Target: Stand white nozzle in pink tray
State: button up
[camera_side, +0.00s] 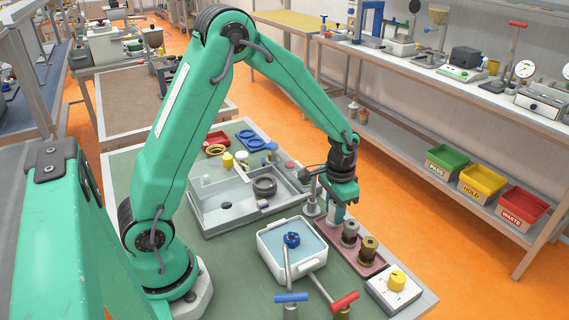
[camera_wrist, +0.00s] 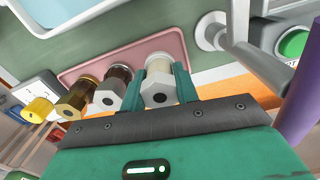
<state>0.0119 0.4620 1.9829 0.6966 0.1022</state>
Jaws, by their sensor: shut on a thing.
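The white nozzle (camera_wrist: 158,91), cream-bodied with a hexagonal end, sits between the two teal fingers of my gripper (camera_wrist: 160,83) in the wrist view. My gripper is shut on it. In the side view my gripper (camera_side: 340,197) is over the far end of the pink tray (camera_side: 374,268), and the nozzle (camera_side: 331,212) shows below it, upright. Its foot is at the tray's far end; I cannot tell whether it touches the tray floor. The tray (camera_wrist: 73,76) also holds a dark-and-grey nozzle (camera_wrist: 113,88) and a brass nozzle (camera_wrist: 76,98), standing in a row beside the white one.
A white tub (camera_side: 265,250) with a blue-handled part stands left of the pink tray. A white box with a yellow knob (camera_side: 397,281) is at its near end. A grey tray (camera_side: 205,222) lies behind. A grey stand (camera_wrist: 212,32) is close to my gripper's right.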

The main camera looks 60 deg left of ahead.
jog(key=shift+f, duration=0.7)
dwell(0.3)
dwell(0.5)
jog(key=o, duration=1.6)
jog(key=shift+r, duration=0.15)
jog(key=shift+r, duration=3.4)
jog(key=shift+r, duration=0.1)
